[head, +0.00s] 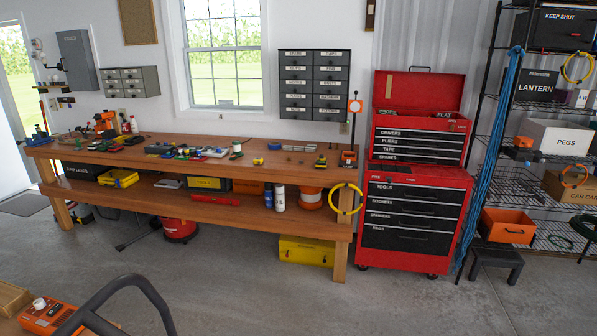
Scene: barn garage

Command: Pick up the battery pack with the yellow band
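A small black and yellow block (321,161) stands near the right end of the wooden workbench (290,171) in the head view. It may be the battery pack with the yellow band, but it is too small to be certain. A small blue and yellow item (258,161) lies to its left. My gripper is not in view.
Several hand tools (165,150) are spread over the bench's left half. An orange-topped tool (350,157) stands at its right end. A red tool chest (418,200) is right of the bench. A dark curved handle (125,283) crosses the lower left; open concrete floor (330,310) lies before the bench.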

